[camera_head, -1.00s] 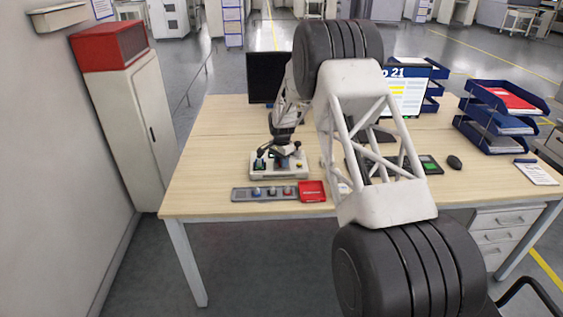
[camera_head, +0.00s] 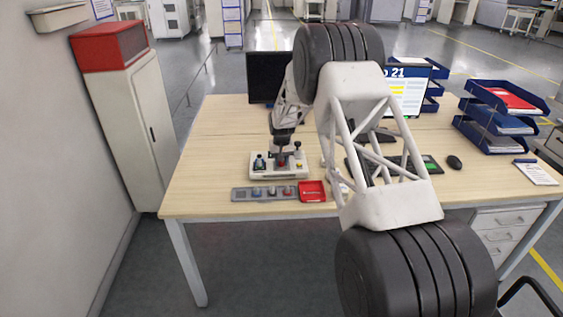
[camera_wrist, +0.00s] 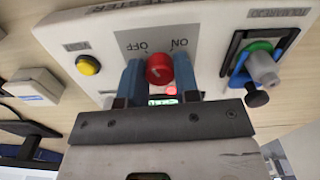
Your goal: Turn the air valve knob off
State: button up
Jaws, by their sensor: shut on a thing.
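The air valve knob (camera_wrist: 160,69) is a small red knob on a white panel box (camera_wrist: 95,25). OFF and ON labels are printed beside it, upside down in the wrist view. My gripper (camera_wrist: 158,78) has its two blue fingers on either side of the knob and is shut on it. A small red light and a green display show between the fingers. I cannot make out a pointer on the knob. In the head view the same white box (camera_head: 262,174) stands on the desk, with my gripper (camera_head: 281,160) above it, pointing down.
A yellow button (camera_wrist: 88,65) and a green-ringed black fitting with a grey knob (camera_wrist: 262,68) flank the knob. A grey strip with a red tray (camera_head: 312,191) lies in front of the box.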

jog(key=shift+n, duration=2.2)
jog(key=o, duration=0.9)
jog(key=shift+r, duration=0.1)
jog(key=shift+r, duration=3.85)
